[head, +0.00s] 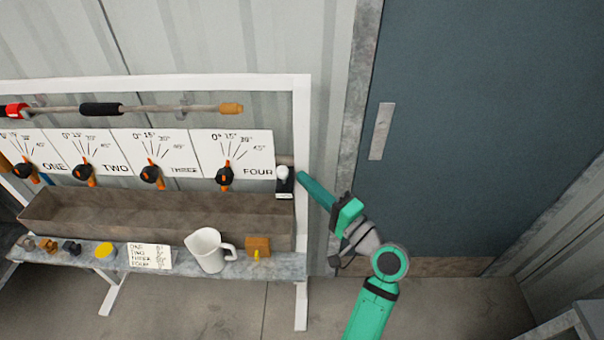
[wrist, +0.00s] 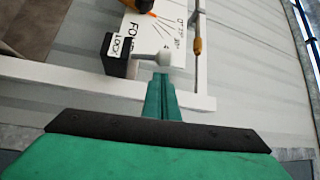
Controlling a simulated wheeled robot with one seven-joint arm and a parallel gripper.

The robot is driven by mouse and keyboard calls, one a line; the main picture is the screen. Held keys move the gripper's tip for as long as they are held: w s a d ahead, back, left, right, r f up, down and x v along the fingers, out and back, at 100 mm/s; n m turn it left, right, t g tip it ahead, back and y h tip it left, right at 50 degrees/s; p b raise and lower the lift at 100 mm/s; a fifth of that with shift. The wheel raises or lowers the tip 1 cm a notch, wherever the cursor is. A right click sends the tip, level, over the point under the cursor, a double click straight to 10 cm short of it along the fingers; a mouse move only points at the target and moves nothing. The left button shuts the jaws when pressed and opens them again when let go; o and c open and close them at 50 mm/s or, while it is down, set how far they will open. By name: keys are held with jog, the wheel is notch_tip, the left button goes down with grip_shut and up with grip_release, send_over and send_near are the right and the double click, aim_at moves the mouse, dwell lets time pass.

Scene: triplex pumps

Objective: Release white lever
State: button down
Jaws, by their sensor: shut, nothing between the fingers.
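The white lever (head: 283,172) sits at the right end of the rack, beside the panel marked FOUR. In the wrist view the lever (wrist: 150,57) is a pale rod with a rounded knob, sticking out of a black block (wrist: 117,55) labelled LOCK. My gripper (head: 300,176) is just right of the lever in the head view. In the wrist view my gripper's green fingers (wrist: 162,77) are closed together, with the tips right at the lever's knob. I cannot tell if they touch it. Nothing shows between the fingers.
Dials with orange pointers, such as the one at FOUR (head: 225,177), line the white rack (head: 302,110). A trough (head: 150,215) runs below them. A shelf (head: 190,268) holds a white jug (head: 208,250) and small parts. A dark door (head: 470,130) stands right.

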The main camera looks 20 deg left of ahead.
jog(key=v, duration=0.5)
jog(key=shift+s+d+f, duration=0.1)
jog(key=shift+d+f, duration=0.25)
jog(key=shift+f, duration=0.1)
